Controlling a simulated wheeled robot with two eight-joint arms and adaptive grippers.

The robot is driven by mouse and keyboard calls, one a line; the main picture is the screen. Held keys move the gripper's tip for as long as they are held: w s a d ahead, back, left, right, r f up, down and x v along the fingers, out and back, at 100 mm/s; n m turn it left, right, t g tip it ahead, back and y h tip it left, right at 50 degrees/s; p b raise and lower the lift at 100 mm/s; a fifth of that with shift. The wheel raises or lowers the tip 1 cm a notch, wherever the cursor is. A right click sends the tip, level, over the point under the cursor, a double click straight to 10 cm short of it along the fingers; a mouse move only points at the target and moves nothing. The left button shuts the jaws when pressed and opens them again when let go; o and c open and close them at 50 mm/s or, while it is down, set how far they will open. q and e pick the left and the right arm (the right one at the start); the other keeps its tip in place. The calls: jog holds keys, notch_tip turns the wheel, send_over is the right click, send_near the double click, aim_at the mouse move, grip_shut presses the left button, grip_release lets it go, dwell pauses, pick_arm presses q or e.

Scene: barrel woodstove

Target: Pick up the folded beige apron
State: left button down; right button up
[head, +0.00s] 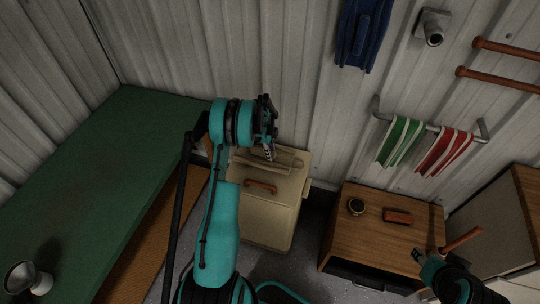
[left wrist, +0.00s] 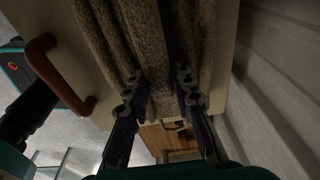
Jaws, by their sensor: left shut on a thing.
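The folded beige apron (head: 284,160) lies on top of a cream cabinet (head: 268,214) in the head view. In the left wrist view the apron (left wrist: 152,40) shows as thick brownish folds, lit dimly. My left gripper (head: 269,152) reaches down onto it from above. In the left wrist view the left gripper (left wrist: 160,88) has a finger on each side of a fold and is shut on the cloth. The apron still appears to be at the cabinet top; I cannot tell any gap. My right gripper (head: 425,260) is low at the right, its jaws unclear.
A reddish handle (head: 261,186) sits on the cream cabinet. A wooden cabinet (head: 372,232) with small items stands to its right, and a green-topped bed or bench (head: 100,170) to its left. Green (head: 400,140) and red (head: 444,151) striped towels hang on the wall rail.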

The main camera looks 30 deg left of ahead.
pick_arm(q)
jog(key=d+r+p, duration=0.2)
jog(key=d+r, duration=0.6)
jog(key=d, duration=0.3)
jog(key=shift+w+d+r+p, duration=0.15)
jog(key=shift+w+d+p, duration=0.2)
jog(key=shift+w, duration=0.1)
